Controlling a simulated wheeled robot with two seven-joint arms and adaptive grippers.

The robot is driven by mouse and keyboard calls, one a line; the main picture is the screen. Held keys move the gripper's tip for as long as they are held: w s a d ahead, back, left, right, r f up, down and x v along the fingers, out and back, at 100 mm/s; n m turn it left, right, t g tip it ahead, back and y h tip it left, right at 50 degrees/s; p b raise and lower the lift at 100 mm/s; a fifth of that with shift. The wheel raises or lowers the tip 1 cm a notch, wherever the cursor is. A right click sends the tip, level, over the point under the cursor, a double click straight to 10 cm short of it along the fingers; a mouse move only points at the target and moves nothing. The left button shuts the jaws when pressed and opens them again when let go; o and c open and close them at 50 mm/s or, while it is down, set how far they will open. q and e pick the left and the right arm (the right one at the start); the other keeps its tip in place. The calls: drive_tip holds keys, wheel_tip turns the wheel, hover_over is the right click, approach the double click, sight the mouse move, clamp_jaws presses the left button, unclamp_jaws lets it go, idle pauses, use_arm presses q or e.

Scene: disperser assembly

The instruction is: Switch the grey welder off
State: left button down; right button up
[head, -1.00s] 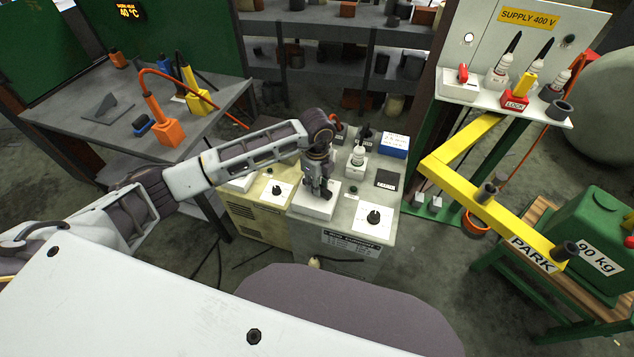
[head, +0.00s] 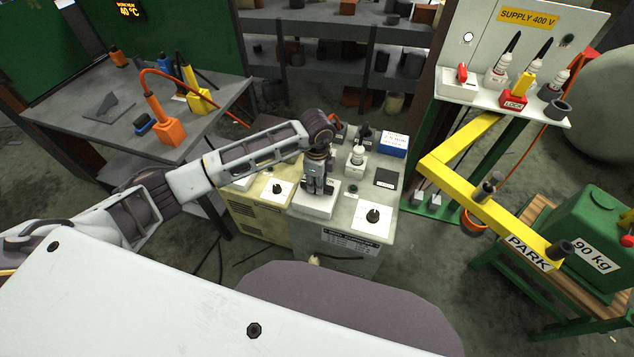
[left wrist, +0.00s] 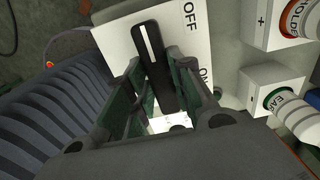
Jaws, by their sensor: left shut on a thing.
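The grey welder (head: 350,240) stands in the middle of the head view, beside a cream-coloured machine. My left gripper (head: 317,192) points down onto the white switch plate (head: 303,205) on its top. In the left wrist view the fingers (left wrist: 158,95) are closed on both sides of a black switch lever (left wrist: 150,50) with a white stripe. The plate (left wrist: 118,32) bears OFF at the top and ON lower down. The striped end points up the picture, level with OFF; whether it sits fully there I cannot tell. My right gripper is not in view.
White socket blocks (left wrist: 262,92) stand close to the right of the gripper. A black knob (head: 373,215) and a blue box (head: 393,146) are also on the top. The cream machine (head: 258,210) adjoins on the left. A yellow arm (head: 490,195) stands clear to the right.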

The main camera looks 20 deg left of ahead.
use_arm(q)
drive_tip(key=c, duration=1.2)
unclamp_jaws()
drive_tip(key=shift+c, duration=0.2)
wheel_tip(320, 180, up, 12)
